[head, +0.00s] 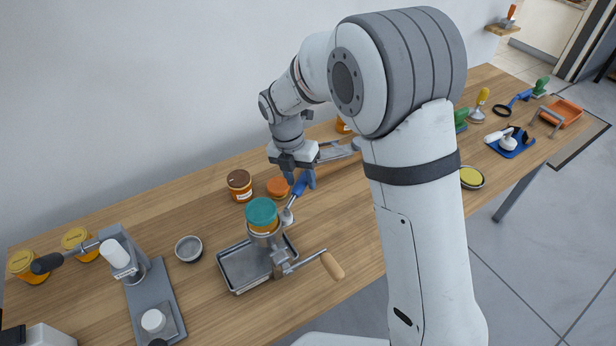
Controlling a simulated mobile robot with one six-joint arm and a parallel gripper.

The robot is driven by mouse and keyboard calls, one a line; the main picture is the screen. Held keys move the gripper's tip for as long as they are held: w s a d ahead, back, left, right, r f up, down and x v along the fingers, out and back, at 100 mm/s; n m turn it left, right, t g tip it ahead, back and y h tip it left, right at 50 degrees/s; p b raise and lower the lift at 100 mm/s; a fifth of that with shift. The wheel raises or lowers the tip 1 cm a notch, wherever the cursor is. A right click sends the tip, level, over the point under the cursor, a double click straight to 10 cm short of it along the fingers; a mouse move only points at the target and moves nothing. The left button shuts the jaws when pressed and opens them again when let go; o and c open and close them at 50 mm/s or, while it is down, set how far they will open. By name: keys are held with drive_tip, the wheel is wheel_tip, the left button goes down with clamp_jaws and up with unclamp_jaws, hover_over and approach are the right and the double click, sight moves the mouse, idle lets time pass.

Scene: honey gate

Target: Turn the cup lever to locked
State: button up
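A metal honey-gate device (267,243) stands in a shallow grey tray (237,268). A jar with a teal lid (262,211) sits on top of it. A lever with a blue handle (298,187) and a grey metal end rises beside the jar, slanting up to the right. I take it for the cup lever; its lock marks are too small to see. My gripper (301,180) points down at the top of the blue handle, its blue fingertips around or just beside it. Whether they touch or grip the handle cannot be told.
A crank with a wooden grip (332,266) sticks out to the right of the device. A brown-lidded jar (239,185), an orange lid (278,188) and a small metal bowl (188,248) stand close by. A lever press (140,275) is at left. My arm hides part of the table.

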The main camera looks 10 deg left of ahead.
drive_tip(key=shift+o, duration=0.2)
wheel_tip(320, 180, up, 8)
drive_tip(key=a, duration=0.1)
drive_tip(key=shift+w+a+f+b, duration=0.15)
drive_tip(key=shift+w+a+b, duration=0.1)
drive_tip(key=shift+b, duration=0.15)
drive_tip(key=s+d+r+m+t+y, duration=0.1)
drive_tip(key=s+d+r+m, duration=0.25)
drive_tip(key=d+m, duration=0.45)
drive_tip(key=s+d+r+m+y, duration=0.1)
drive_tip(key=s+d+r+m, duration=0.25)
drive_tip(key=d+m, duration=0.45)
drive_tip(key=s+d+m+t, duration=0.1)
drive_tip(key=s+d+m, duration=0.4)
drive_tip(key=m, duration=0.3)
drive_tip(key=s+d+f+m+t, duration=0.1)
drive_tip(key=s+d+m, duration=0.4)
drive_tip(key=s+m, duration=0.2)
drive_tip(key=shift+s+f+m+t, duration=0.15)
drive_tip(key=shift+s+m+t, duration=0.25)
drive_tip(key=shift+m, duration=0.6)
